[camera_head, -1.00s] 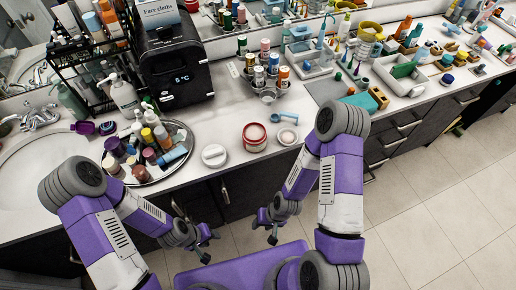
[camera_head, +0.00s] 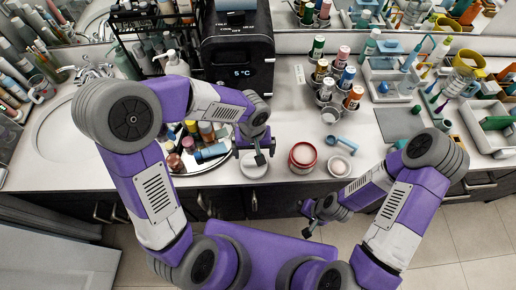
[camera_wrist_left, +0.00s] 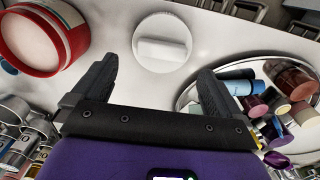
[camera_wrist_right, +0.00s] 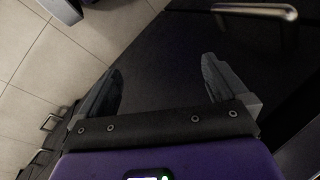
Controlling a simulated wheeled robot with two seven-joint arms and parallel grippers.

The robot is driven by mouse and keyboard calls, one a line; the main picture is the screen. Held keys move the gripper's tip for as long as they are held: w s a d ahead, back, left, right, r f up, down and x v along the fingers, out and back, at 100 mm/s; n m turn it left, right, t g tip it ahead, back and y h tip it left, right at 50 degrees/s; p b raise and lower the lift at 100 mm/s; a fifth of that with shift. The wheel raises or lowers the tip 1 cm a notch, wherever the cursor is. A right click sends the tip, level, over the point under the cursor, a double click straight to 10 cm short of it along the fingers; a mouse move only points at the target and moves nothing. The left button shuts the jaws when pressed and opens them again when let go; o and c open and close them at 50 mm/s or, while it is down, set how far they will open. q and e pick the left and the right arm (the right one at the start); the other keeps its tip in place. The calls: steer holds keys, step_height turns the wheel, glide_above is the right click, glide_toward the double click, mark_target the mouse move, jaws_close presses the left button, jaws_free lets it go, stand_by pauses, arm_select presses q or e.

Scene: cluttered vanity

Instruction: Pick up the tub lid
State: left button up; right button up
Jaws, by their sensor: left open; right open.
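The tub lid is a white disc with a raised bar across its top. It lies flat on the counter in the head view (camera_head: 254,168), left of the red-rimmed tub (camera_head: 302,158). In the left wrist view the lid (camera_wrist_left: 162,45) is just beyond the fingertips, between their lines, with the tub at upper left. My left gripper (camera_head: 256,150) is open and empty above the lid, partly covering it in the head view. My right gripper (camera_head: 306,220) is open and empty in front of the counter edge, facing dark cabinet fronts in the right wrist view.
A round tray (camera_wrist_left: 187,98) crowded with bottles and jars stands beside the lid, close to one left finger. A blue scoop (camera_head: 341,142) and a small round dish (camera_head: 339,166) lie right of the tub. A black box with a display (camera_head: 238,60) stands behind.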

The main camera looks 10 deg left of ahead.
mark_target(254, 161)
arm_select(q)
steer(key=shift+w+a, duration=0.1)
steer(key=f, duration=0.3)
steer(key=f+b, duration=0.1)
steer(key=f, duration=0.2)
steer(key=shift+s+f+b, duration=0.2)
steer(key=shift+f+b, duration=0.1)
steer(key=shift+f, duration=0.1)
steer(key=shift+c, duration=0.5)
steer(key=c, duration=0.5)
steer(key=shift+r, duration=0.1)
steer(key=shift+c, duration=0.2)
